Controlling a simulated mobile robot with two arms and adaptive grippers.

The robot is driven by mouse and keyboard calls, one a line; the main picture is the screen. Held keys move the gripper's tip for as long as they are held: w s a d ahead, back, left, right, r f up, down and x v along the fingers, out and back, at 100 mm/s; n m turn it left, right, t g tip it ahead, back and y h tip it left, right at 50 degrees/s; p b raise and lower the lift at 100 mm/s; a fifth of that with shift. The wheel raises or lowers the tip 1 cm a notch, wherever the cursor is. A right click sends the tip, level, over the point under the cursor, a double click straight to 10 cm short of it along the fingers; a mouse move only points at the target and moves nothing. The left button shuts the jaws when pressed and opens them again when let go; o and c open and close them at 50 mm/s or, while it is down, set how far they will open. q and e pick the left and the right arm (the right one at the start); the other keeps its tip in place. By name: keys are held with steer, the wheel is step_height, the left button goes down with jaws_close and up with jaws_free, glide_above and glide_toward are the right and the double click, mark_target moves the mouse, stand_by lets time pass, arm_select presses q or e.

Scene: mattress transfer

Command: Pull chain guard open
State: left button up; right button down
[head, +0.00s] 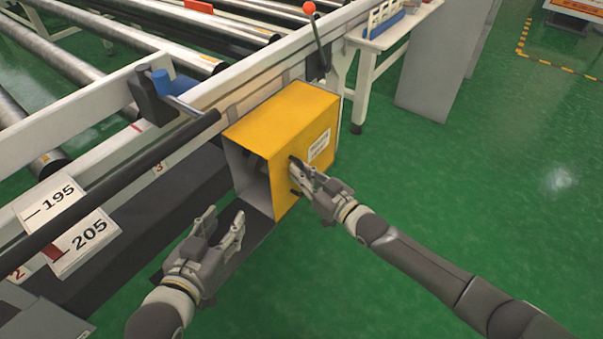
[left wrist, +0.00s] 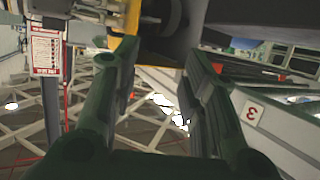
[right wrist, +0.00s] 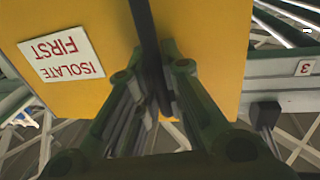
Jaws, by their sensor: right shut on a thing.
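The chain guard (head: 300,110) is a yellow box on the side of the roller conveyor, with a white label on its face. Its near-left side shows an open, dark interior. In the right wrist view the yellow panel (right wrist: 85,85) carries a white "ISOLATE FIRST" label (right wrist: 62,59) and a dark handle bar (right wrist: 146,40). My right gripper (head: 298,178) is at the guard's face, shut on this handle, which passes between its fingers (right wrist: 155,95). My left gripper (head: 225,225) is open and empty, in front of the guard's lower left; its parted fingers show in the left wrist view (left wrist: 155,80).
The conveyor with metal rollers (head: 75,65) fills the upper left. A black bar (head: 110,185) and number plates (head: 68,220) run along its side. A red-knobbed lever (head: 315,35) stands behind the guard. Green floor (head: 480,170) on the right is clear.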

mark_target(274, 184)
steer(key=shift+s+a, duration=0.1)
steer(key=shift+s, duration=0.05)
steer(key=s+a+p, duration=0.2)
steer(key=shift+s+r, duration=0.1)
steer(key=shift+s, duration=0.3)
steer(key=s+a+p, duration=0.2)
steer(key=shift+s, duration=0.4)
arm_select(q)
steer(key=s+a+f+g+y+p, duration=0.1)
steer(key=s+a+f+g, duration=0.3)
steer(key=s, duration=0.4)
steer(key=s+a+f+g+y+p, duration=0.1)
steer(key=s+a+f+g+y, duration=0.1)
steer(key=s+f+g, duration=0.35)
step_height(274, 184, down, 14)
steer(key=s+g+p, duration=0.1)
steer(key=g+p, duration=0.1)
steer(key=p, duration=0.2)
steer(key=shift+s+d+n, duration=0.15)
steer(key=shift+d+n, duration=0.15)
steer(key=shift+d, duration=0.1)
arm_select(e)
steer(key=s+a, duration=1.2)
steer(key=s, duration=0.5)
steer(key=shift+a, duration=0.3)
steer(key=shift+s, duration=0.1)
